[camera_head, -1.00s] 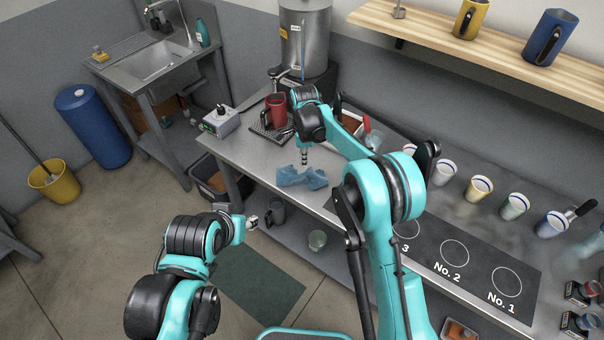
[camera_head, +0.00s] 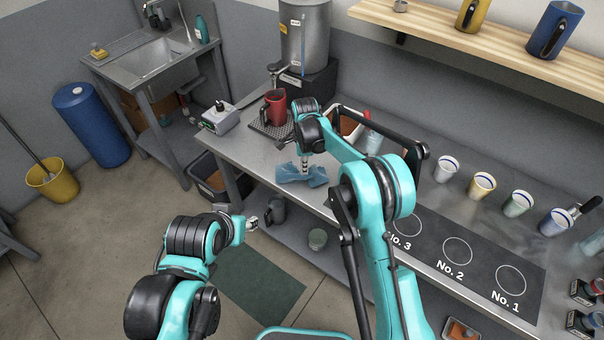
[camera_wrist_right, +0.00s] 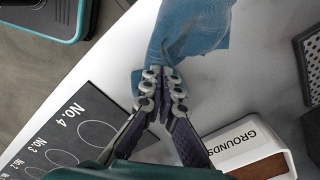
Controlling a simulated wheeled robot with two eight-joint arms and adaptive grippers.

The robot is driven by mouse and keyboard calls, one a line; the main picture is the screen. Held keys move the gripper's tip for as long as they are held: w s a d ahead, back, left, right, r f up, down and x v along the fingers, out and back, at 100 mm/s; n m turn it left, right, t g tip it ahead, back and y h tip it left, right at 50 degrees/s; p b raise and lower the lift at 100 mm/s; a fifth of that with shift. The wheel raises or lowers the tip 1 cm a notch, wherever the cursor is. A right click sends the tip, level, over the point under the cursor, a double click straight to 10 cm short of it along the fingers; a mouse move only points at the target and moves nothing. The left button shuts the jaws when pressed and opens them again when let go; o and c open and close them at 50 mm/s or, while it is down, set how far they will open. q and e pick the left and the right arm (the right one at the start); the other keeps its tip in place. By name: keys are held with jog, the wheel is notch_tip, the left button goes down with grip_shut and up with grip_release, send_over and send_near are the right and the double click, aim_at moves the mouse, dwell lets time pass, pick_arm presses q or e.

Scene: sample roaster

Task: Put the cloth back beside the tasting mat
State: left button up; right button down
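The blue cloth (camera_head: 290,174) lies crumpled on the steel counter, left of the dark tasting mat (camera_head: 436,243) with its numbered circles. In the head view my right gripper (camera_head: 305,168) points down at the middle of the cloth. In the right wrist view its fingertips (camera_wrist_right: 161,84) are together on the cloth (camera_wrist_right: 195,30), which narrows where they pinch it. The mat (camera_wrist_right: 75,130) shows at lower left there, with No. 4 nearest the cloth. My left gripper (camera_head: 253,222) is empty, low in front of the counter; its finger opening is too small to judge.
A white grounds bin (camera_wrist_right: 240,150) stands close to the right gripper. A red mug (camera_head: 275,107) stands on a drip tray behind the cloth. Several cups, including a white cup (camera_head: 447,168), line the back of the mat. Bare counter (camera_head: 240,150) lies left of the cloth.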

notch_tip(320, 180, down, 3)
jog(key=shift+r+b, duration=0.15)
jog(key=shift+b, duration=0.45)
jog(key=shift+r, duration=0.1)
notch_tip(320, 180, up, 9)
jog(key=p, duration=0.5)
